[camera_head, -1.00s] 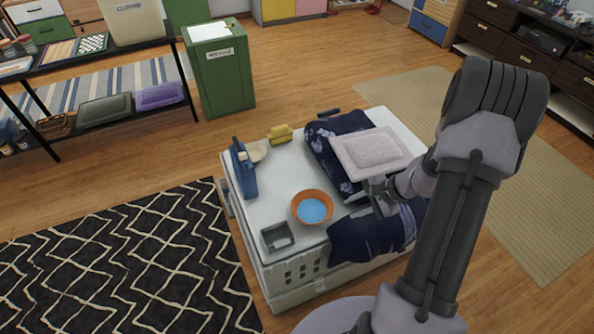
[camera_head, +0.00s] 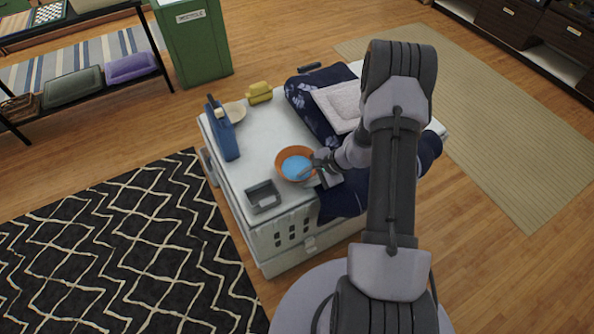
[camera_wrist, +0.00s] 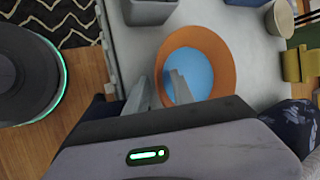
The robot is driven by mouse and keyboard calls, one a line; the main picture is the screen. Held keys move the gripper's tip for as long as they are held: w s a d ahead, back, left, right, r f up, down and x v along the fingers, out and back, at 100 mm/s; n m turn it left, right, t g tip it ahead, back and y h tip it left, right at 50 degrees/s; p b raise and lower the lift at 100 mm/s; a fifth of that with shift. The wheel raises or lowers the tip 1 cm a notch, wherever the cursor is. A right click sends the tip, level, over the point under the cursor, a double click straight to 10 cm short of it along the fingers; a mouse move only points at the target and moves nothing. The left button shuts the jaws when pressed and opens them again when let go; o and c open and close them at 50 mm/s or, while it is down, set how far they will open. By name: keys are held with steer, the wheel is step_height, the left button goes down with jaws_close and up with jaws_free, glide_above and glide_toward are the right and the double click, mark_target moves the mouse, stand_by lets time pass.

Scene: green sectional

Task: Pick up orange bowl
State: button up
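The orange bowl (camera_head: 283,159), blue inside, sits on the white top of a low crate-like unit (camera_head: 249,178). The bowl also shows in the wrist view (camera_wrist: 228,64). My gripper (camera_head: 316,168) is at the bowl's right side in the head view. In the wrist view its two fingers (camera_wrist: 159,84) are apart, with one finger over the bowl's inside and the other outside the near left rim. The rim shows between them. I cannot tell whether either finger touches the bowl.
A grey tray (camera_head: 263,196) stands in front of the bowl. Dark blue cloth (camera_head: 340,203) and a pale cushion (camera_head: 338,104) lie to the right.

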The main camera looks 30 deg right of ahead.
steer(key=shift+r, duration=0.15)
jaws_close()
stand_by(1.2)
